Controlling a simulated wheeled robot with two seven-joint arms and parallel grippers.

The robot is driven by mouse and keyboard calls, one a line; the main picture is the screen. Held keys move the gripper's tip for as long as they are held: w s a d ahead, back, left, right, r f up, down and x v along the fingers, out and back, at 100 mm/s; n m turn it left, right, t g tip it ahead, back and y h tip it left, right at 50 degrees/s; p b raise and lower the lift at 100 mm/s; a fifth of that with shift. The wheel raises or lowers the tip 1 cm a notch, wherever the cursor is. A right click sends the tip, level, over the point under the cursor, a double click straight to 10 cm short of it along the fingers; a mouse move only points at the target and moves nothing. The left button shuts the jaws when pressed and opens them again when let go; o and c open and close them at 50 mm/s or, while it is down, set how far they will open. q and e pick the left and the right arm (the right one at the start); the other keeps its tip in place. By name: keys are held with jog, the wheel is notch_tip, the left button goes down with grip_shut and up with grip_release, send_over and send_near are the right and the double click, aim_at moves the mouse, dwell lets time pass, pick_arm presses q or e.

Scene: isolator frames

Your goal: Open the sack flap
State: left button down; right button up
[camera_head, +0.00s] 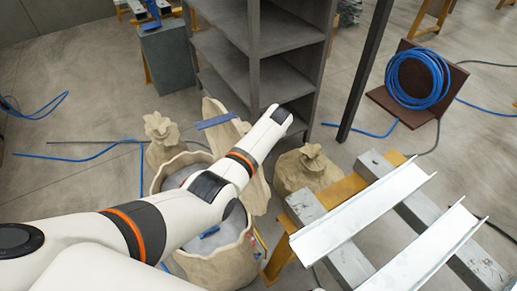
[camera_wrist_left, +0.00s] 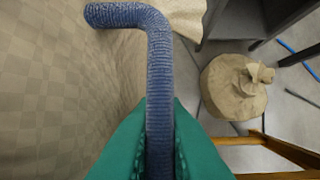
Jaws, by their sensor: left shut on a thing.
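A large open beige sack (camera_head: 225,268) stands on the floor, with greyish contents inside its rolled rim. A beige flap (camera_head: 258,190) stands up at its back right, partly hidden by my left arm. A blue strip (camera_head: 216,120) shows near the flap's top. In the left wrist view, my left gripper (camera_wrist_left: 160,120) has its green fingers shut on a bent blue woven handle (camera_wrist_left: 158,60). Checked beige cloth (camera_wrist_left: 60,80) fills the left of that view beside the handle. The gripper itself is hidden in the head view. My right gripper is in neither view.
Tied sacks stand behind (camera_head: 160,135) and right (camera_head: 305,168) of the open sack. A grey shelf (camera_head: 285,35) rises close behind. A trestle with metal channels (camera_head: 360,210) is at right. A blue hose coil (camera_head: 418,78) lies farther back.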

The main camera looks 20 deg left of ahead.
pick_arm(q)
jog(key=shift+w+d+f, duration=0.2)
jog(key=shift+w+d, duration=0.05)
jog(key=shift+w, duration=0.05)
jog(key=c, duration=1.8)
grip_release()
jog(key=shift+o, duration=0.2)
jog(key=shift+r, duration=0.1)
jog(key=v, duration=1.2)
